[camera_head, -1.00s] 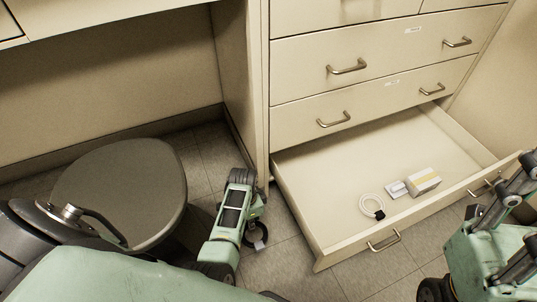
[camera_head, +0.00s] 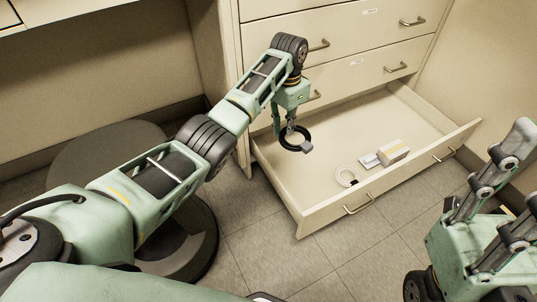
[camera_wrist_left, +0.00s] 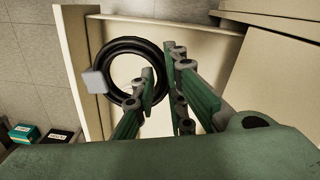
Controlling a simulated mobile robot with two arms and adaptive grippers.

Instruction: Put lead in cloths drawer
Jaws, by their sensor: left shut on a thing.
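The lead (camera_head: 306,134) is a black coiled ring with a grey plug. It hangs from my left gripper (camera_head: 288,128), which is shut on it, above the left part of the open bottom drawer (camera_head: 402,182). The wrist view shows the coil (camera_wrist_left: 104,62) at the fingers (camera_wrist_left: 152,85), with the drawer behind it. A white coil (camera_head: 346,183), a flat white packet (camera_head: 368,161) and a white-and-yellow box (camera_head: 394,152) lie in the drawer's right front part. My right gripper (camera_head: 527,165) is at the right edge, empty, its fingers apart.
The cabinet (camera_head: 345,80) has closed drawers with handles above the open one. A round stool (camera_head: 100,150) stands at left, partly behind my left arm. The wrist view shows a teal box (camera_wrist_left: 22,133) and a black box (camera_wrist_left: 57,137). Much of the drawer floor is bare.

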